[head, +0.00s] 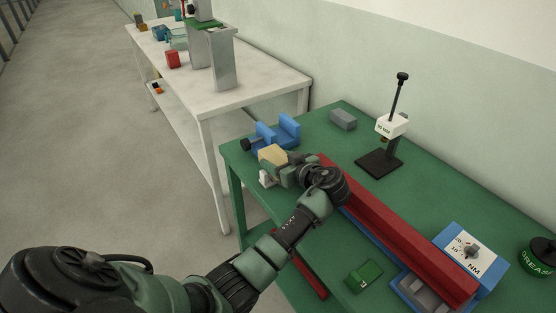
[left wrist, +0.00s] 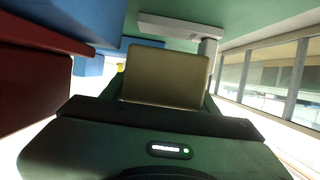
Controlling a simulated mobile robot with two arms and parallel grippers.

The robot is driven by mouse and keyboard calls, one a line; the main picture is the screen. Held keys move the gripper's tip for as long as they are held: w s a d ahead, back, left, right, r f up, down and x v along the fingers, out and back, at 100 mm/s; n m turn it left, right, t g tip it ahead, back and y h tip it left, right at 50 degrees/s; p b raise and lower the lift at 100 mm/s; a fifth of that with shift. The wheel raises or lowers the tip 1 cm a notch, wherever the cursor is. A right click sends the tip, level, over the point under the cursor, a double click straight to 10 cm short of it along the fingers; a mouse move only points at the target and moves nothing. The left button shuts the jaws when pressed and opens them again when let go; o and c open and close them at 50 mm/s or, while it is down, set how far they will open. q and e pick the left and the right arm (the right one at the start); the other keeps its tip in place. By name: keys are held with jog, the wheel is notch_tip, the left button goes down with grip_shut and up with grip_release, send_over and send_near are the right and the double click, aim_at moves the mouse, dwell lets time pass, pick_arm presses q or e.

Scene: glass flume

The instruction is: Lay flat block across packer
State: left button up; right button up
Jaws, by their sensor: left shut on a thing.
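My left gripper (head: 286,169) is shut on a tan block (head: 272,154) near the far left end of the green bench. The tan block also shows in the left wrist view (left wrist: 167,75), its broad face filling the space between the fingers. A white piece (head: 266,178) shows just below the block; I cannot tell whether they touch. A grey block (head: 343,119) lies at the back of the bench. A flat green block marked 3 (head: 366,273) lies near the front. I cannot tell which piece is the packer. My right gripper is not in view.
A blue vise (head: 284,131) stands just behind the held block. A long red beam (head: 405,238) runs along the green bench (head: 420,180). A black stand with a white box (head: 391,126), a blue NM gauge (head: 470,250) and a grease tin (head: 541,258) stand behind it.

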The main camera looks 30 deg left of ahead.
pick_arm(q)
jog(key=shift+s+f+b, duration=0.1)
jog(key=shift+f+b, duration=0.5)
jog(key=o, duration=1.5)
jog(key=shift+d+f, duration=0.1)
jog(key=shift+f, duration=0.1)
jog(key=shift+o, duration=0.2)
jog(key=shift+s+r+p, duration=0.1)
jog(key=shift+r+p, duration=0.1)
jog(key=shift+p, duration=0.1)
jog(key=shift+r+p, duration=0.45)
jog(key=shift+p, duration=0.05)
jog(key=b+v, duration=0.2)
jog(key=v, duration=1)
jog(key=shift+b, duration=0.35)
